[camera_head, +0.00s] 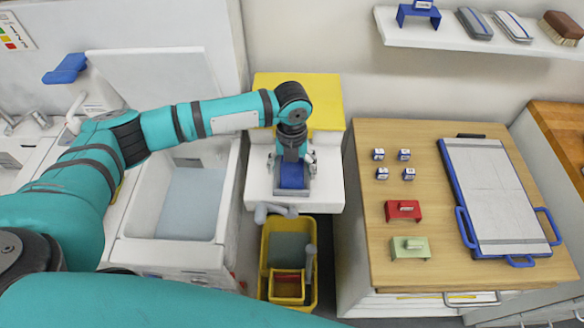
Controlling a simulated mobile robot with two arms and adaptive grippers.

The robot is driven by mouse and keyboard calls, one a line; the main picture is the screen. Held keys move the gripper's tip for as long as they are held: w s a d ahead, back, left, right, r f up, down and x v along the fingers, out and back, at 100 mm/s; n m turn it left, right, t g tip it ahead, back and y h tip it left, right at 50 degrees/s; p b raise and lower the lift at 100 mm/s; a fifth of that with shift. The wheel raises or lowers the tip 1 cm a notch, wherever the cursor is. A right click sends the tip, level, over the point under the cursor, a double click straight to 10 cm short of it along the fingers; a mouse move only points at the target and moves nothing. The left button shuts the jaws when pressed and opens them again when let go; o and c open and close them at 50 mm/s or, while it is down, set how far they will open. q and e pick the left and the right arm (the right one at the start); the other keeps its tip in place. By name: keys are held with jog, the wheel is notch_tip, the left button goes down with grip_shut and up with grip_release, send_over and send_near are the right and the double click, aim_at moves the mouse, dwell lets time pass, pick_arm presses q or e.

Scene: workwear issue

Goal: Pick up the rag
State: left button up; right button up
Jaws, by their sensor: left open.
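My left gripper (291,163) points down over the white ledge of the cart in the middle of the view. Its fingers are apart. A small dark blue folded thing (291,176), which looks like the rag, lies on the white ledge (261,190) between and just below the fingers. The gripper hides part of it. I cannot tell whether the fingers touch it. My right gripper is not in view.
A yellow panel (330,105) stands behind the ledge, and a yellow bucket (265,285) sits below it. A white basin (229,195) is to the left. A wooden-topped table (385,285) on the right holds small blocks, red and green holders, and a blue-framed board (487,195).

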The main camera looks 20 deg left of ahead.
pick_arm(q)
jog(key=c, duration=1.2)
jog(key=shift+c, duration=0.3)
jog(key=shift+r, duration=0.15)
